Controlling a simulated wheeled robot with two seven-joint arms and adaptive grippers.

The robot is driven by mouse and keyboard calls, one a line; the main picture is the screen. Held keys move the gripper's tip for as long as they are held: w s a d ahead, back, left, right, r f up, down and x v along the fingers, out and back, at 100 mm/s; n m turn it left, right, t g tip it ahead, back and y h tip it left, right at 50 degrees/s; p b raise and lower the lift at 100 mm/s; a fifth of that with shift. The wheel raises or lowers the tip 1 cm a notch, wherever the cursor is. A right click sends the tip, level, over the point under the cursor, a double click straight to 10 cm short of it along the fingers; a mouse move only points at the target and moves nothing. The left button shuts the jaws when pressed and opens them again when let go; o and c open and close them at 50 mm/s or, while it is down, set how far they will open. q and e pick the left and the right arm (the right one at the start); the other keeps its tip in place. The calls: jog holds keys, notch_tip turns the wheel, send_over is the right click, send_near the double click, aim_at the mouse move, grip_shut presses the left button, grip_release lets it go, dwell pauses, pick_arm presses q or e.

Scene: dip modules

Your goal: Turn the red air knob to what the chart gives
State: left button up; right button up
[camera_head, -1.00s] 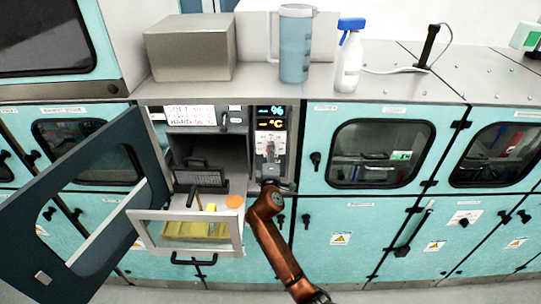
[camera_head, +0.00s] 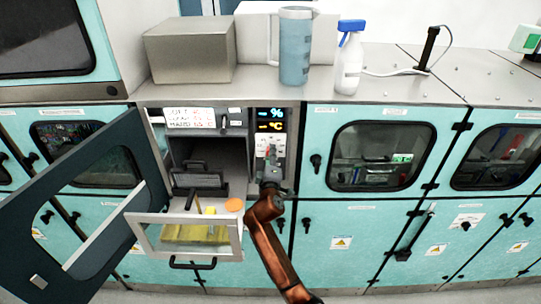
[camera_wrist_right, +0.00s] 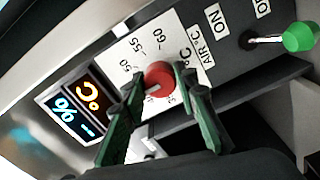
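The red air knob (camera_wrist_right: 159,80) is on a white dial plate with 50, 55 and 60 marks in the right wrist view. A pale pointer line shows on its lower left side. My right gripper (camera_wrist_right: 160,82) has its two green fingers on either side of the knob, spread apart; whether the pads touch it is unclear. In the head view my right gripper (camera_head: 270,168) is at the control panel. The white chart (camera_head: 190,117) has lines for soft and hard; its figures are too small to read surely. My left gripper is out of view.
A display (camera_head: 270,119) with % and °C signs is above the dial. A green-tipped switch (camera_wrist_right: 300,36) is beside the ON label. The dark door (camera_head: 100,200) hangs open at left. A glass-fronted drawer (camera_head: 187,240) is pulled out below the chamber.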

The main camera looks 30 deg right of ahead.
jog(key=o, duration=0.4)
jog(key=v, duration=1.2)
jog(key=shift+s+d, duration=0.1)
